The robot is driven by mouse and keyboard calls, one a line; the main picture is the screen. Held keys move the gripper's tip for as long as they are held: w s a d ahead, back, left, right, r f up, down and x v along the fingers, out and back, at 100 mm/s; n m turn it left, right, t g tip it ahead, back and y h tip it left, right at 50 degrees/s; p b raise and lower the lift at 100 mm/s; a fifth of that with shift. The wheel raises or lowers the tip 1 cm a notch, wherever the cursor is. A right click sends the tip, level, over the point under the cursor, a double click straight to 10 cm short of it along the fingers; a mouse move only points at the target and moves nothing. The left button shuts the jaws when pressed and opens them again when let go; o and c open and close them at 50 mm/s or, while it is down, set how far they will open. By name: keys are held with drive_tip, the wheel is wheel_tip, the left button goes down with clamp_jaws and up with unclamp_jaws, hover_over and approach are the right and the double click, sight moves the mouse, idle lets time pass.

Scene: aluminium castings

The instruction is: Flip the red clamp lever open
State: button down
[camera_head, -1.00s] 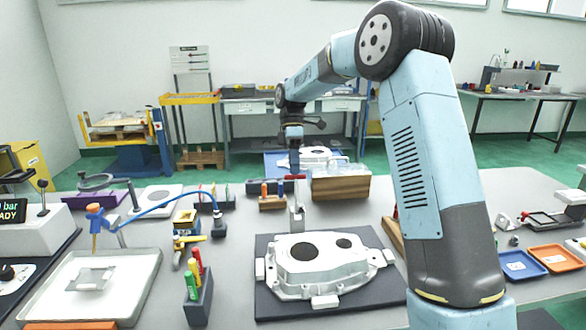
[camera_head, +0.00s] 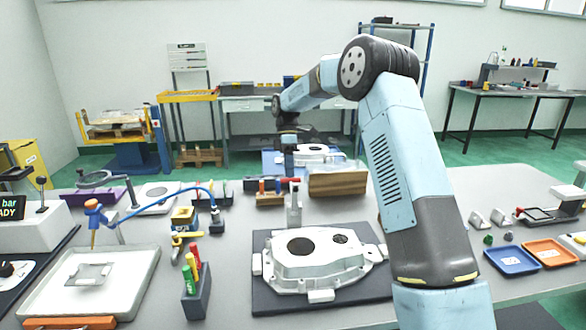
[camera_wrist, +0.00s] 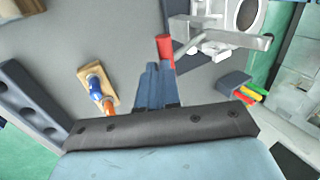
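The red clamp lever (camera_head: 294,180) lies roughly level at the top of a pale upright clamp (camera_head: 294,207), at the far edge of the grey casting (camera_head: 315,262). In the wrist view the red grip (camera_wrist: 165,48) stands just beyond the fingertips, slightly right of their middle. My gripper (camera_head: 289,168) hangs pointing down just above and behind the lever in the head view. Its blue-grey fingers (camera_wrist: 158,72) lie side by side with hardly any gap and hold nothing visible. I cannot tell whether they touch the lever.
A wooden holder with screwdrivers (camera_head: 269,198) stands left of the clamp, and a wooden block (camera_head: 337,184) to its right. A dark stand with coloured markers (camera_head: 196,290) is at front left. Blue (camera_head: 512,260) and orange (camera_head: 549,252) trays sit at right.

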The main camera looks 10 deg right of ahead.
drive_tip(key=shift+f, duration=0.25)
drive_tip(key=shift+r, duration=0.1)
drive_tip(key=w+r, duration=0.8)
drive_tip(key=w, duration=0.1)
drive_tip(key=shift+r, duration=0.4)
idle(0.4)
